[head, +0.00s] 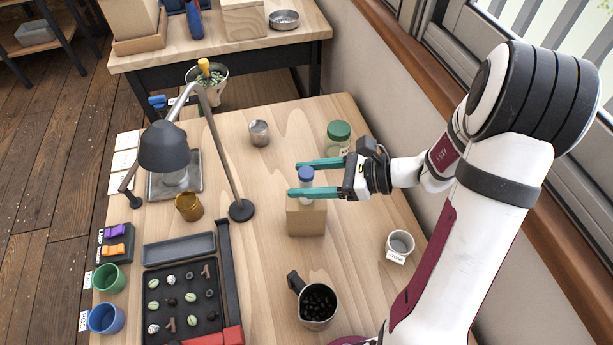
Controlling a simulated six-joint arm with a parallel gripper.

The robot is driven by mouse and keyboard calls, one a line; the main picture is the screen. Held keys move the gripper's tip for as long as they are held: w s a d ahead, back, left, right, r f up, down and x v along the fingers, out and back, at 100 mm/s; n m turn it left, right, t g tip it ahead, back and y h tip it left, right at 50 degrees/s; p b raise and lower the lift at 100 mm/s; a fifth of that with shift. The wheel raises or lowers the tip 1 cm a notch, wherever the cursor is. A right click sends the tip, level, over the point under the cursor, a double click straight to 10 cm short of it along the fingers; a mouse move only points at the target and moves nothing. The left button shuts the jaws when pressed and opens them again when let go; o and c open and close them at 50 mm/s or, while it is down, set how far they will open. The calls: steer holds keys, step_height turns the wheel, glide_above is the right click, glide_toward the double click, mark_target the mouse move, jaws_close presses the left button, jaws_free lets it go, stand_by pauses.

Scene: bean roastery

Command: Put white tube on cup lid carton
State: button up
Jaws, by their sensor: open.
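The white tube (306,184) has a blue cap and appears upright on top of a small brown carton (306,222), which I take as the cup lid carton. My gripper (295,179) is open, its two teal fingers pointing left. One finger passes behind the tube and the other crosses in front of its lower body, with space visible between the far finger and the tube. The near finger hides part of the tube. The carton's label, if any, is not readable.
A green-lidded jar (338,136) stands behind my gripper and a metal cup (259,133) to its left. A pitcher of dark beans (317,305) is in front, a white cup (400,244) at right. A lamp (163,147) and sorting tray (183,300) occupy the left.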

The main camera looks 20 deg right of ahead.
steer(key=s+d+r, duration=0.2)
steer(key=d+r, duration=0.2)
steer(key=r, duration=0.5)
steer(key=s+a+n+g+h, duration=0.1)
steer(key=s+a+n+g, duration=0.3)
steer(key=s+a, duration=0.15)
steer(key=s+a+f+n+g+h, duration=0.1)
steer(key=s+f+n+h, duration=0.1)
steer(key=s+n+h, duration=0.2)
steer(key=s+a+f+n+g+h, duration=0.1)
steer(key=s+n+h, duration=0.4)
steer(key=s+n, duration=0.5)
steer(key=shift+f, duration=0.55)
steer(key=shift+s, duration=0.1)
